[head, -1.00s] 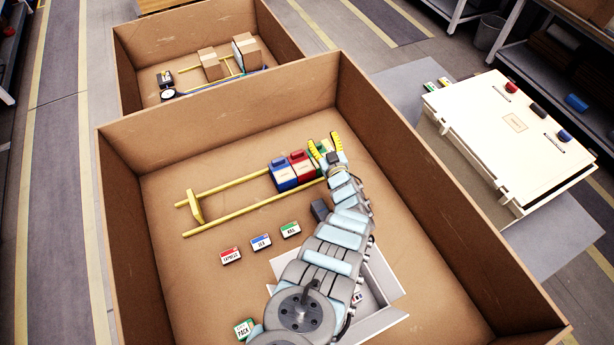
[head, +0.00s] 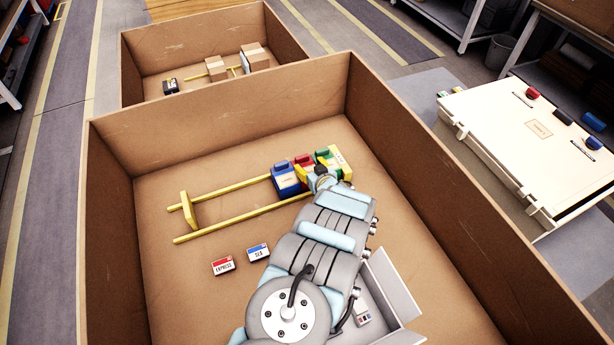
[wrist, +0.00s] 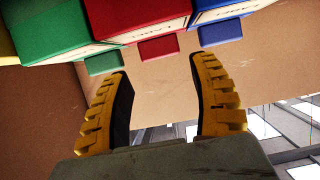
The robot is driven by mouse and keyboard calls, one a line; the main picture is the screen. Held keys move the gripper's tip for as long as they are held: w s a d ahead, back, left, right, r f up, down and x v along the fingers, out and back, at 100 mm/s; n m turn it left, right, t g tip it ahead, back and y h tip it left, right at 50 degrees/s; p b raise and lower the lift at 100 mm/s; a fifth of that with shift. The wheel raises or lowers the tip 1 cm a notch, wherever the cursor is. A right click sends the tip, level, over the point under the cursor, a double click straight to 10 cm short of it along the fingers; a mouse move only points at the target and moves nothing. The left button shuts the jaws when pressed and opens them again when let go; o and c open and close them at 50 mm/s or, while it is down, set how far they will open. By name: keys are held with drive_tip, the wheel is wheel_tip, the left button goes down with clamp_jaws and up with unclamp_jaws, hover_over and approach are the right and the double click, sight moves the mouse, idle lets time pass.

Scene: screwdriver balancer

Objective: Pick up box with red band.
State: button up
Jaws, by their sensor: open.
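A row of blue (head: 283,184), red (head: 301,160) and green (head: 321,154) boxes stands at the right end of two yellow rails. A small white box with a red band, marked EXPRESS (head: 223,266), lies flat on the floor of the large cardboard box. My gripper (wrist: 160,68) is open and empty in the wrist view. Its two yellow-and-black fingers point toward the red box (wrist: 135,18), with that box's red tab (wrist: 158,47) just beyond and between the tips. The green box (wrist: 60,28) and blue box (wrist: 218,10) flank it. In the head view my arm hides the fingers.
A blue-banded small box (head: 257,252) lies right of the EXPRESS one. A white open carton (head: 392,290) stands at lower right, partly behind my arm. Tall cardboard walls (head: 400,160) surround the work area. The floor left of the rails (head: 150,215) is clear.

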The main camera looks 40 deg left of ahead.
sight(303, 159)
drive_tip(key=shift+b+x, duration=0.65)
drive_tip(key=shift+x, duration=0.8)
drive_tip(key=b+x, duration=0.2)
drive_tip(key=shift+w+a+f, duration=0.1)
drive_tip(key=shift+a+f, duration=0.1)
drive_tip(key=shift+f, duration=0.25)
drive_tip(key=shift+w+a+b, duration=0.3)
drive_tip(key=shift+a+b, duration=0.35)
drive_tip(key=c, duration=0.9)
